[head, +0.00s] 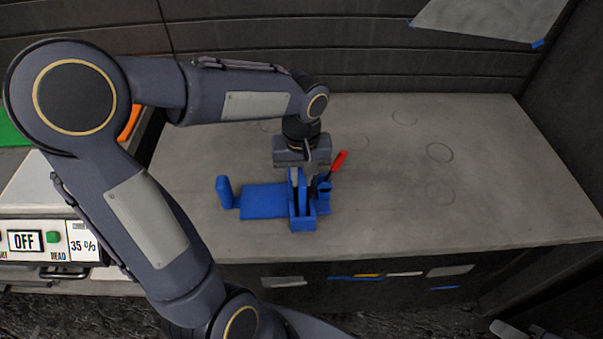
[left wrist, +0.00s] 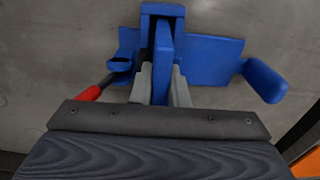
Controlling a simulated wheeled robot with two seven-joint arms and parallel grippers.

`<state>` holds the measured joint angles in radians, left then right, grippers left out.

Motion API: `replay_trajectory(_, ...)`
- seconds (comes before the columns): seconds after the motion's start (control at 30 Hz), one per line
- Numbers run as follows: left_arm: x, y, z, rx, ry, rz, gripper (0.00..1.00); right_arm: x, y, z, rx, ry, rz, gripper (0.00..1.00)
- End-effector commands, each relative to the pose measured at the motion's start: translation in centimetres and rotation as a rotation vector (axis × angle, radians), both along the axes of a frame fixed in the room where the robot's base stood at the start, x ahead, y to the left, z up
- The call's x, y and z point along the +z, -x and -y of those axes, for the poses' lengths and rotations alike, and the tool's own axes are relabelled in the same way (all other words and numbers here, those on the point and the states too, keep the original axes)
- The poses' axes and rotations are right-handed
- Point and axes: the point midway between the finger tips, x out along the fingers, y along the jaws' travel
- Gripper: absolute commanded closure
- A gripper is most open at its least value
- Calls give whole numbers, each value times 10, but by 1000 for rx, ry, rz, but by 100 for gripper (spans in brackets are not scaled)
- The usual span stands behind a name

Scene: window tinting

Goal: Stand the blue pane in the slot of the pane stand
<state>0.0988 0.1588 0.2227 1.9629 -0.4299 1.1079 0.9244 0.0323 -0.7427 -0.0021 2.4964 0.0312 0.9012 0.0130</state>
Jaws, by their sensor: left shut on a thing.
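The blue pane (left wrist: 163,62) stands on edge between the pale fingers of my left gripper (head: 301,174), which is shut on it. It also shows as a narrow upright strip in the head view (head: 302,190). The blue pane stand (head: 303,224) is on the worktop directly below the gripper, with its dark slot beside and under the pane. The pane is lined up lengthwise with the slot; I cannot tell how deep its lower edge sits. A pale shape at the bottom right edge may be part of my right gripper (head: 508,328); its jaws are not clear.
A flat blue plate (head: 262,201) and a rounded blue post (head: 224,191) adjoin the stand on the left. A red-handled tool (head: 339,160) leans in a blue holder (head: 323,190) on the right. The grey worktop (head: 450,205) is clear farther right. A panel with an OFF sign (head: 25,240) is at left.

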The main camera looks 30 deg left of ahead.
Motion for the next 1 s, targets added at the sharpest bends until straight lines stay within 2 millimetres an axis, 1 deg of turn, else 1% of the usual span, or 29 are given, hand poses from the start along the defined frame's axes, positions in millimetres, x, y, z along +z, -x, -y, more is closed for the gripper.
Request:
replay_trajectory(0.23, 1, 0, 0, 0, 0, 1, 100, 0, 0, 0, 0, 0, 0, 64)
replay_trajectory(0.27, 1, 0, 0, 0, 0, 1, 82, 0, 0, 0, 0, 0, 0, 64)
replay_trajectory(0.4, 1, 0, 0, 0, 0, 1, 63, 0, 0, 0, 0, 0, 0, 64)
replay_trajectory(0.43, 0, 0, 0, 0, 0, 1, 60, 0, 0, 0, 0, 0, 0, 64)
replay_trajectory(0.6, 0, 0, 0, 0, 0, 0, 60, 0, 0, 0, 0, 0, 0, 64)
replay_trajectory(0.63, 0, 0, 0, 0, 1, -1, 59, 0, 0, 0, 0, 0, 0, 64)
replay_trajectory(0.8, 0, 0, 0, 0, 1, -1, 38, 0, 0, 0, 0, 0, 0, 64)
replay_trajectory(1.0, 0, 0, 0, 0, 0, 0, 38, 0, 0, 0, 0, 0, 0, 64)
